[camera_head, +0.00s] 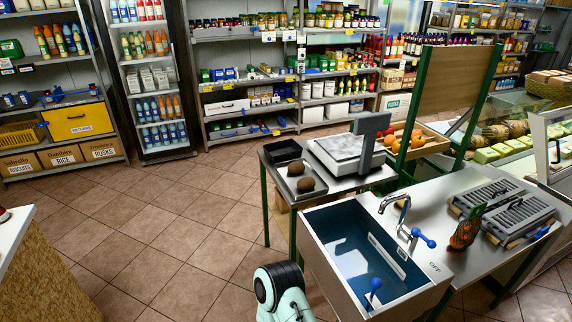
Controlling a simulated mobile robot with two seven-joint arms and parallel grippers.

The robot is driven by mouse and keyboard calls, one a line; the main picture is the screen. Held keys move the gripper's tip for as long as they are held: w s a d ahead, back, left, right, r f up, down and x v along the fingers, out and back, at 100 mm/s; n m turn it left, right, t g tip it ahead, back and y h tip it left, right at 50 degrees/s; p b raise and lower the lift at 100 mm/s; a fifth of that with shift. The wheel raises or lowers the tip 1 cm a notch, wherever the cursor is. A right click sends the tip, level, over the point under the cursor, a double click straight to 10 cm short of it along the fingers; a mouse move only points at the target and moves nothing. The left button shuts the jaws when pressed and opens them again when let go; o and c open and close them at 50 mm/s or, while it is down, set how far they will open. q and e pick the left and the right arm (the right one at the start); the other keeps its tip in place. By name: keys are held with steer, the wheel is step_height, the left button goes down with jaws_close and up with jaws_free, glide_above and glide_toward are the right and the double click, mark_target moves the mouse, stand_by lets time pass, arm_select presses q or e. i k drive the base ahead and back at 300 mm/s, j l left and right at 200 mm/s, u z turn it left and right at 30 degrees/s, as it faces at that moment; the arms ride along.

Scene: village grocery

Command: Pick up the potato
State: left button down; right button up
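Two brown, rounded potatoes lie on a metal tray on the steel table: one potato (296,167) is farther back, the other (306,184) nearer the front. They sit close together, left of the weighing scale (345,150). Neither of my grippers shows in this view. Only a pale link with a black joint, part of my own arm, shows at the bottom centre, in front of the table and left of the sink.
A sink (362,262) with a tap (400,220) stands right of the table's front. A reddish net bag (466,232) stands on its counter by dark racks (510,210). A black tray (282,150) is behind the potatoes. Open tiled floor (170,230) lies left.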

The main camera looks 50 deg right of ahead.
mark_target(297, 167)
steer(key=i+z, duration=0.45)
steer(key=i, duration=0.25)
steer(key=i+j+z, duration=0.1)
steer(key=i+z, duration=0.3)
steer(key=i, duration=0.3)
steer(key=i+z, duration=0.35)
steer(key=i+j+z, duration=0.15)
steer(key=i+z, duration=0.2)
steer(key=i+j+z, duration=0.35)
steer(key=i+l, duration=0.1)
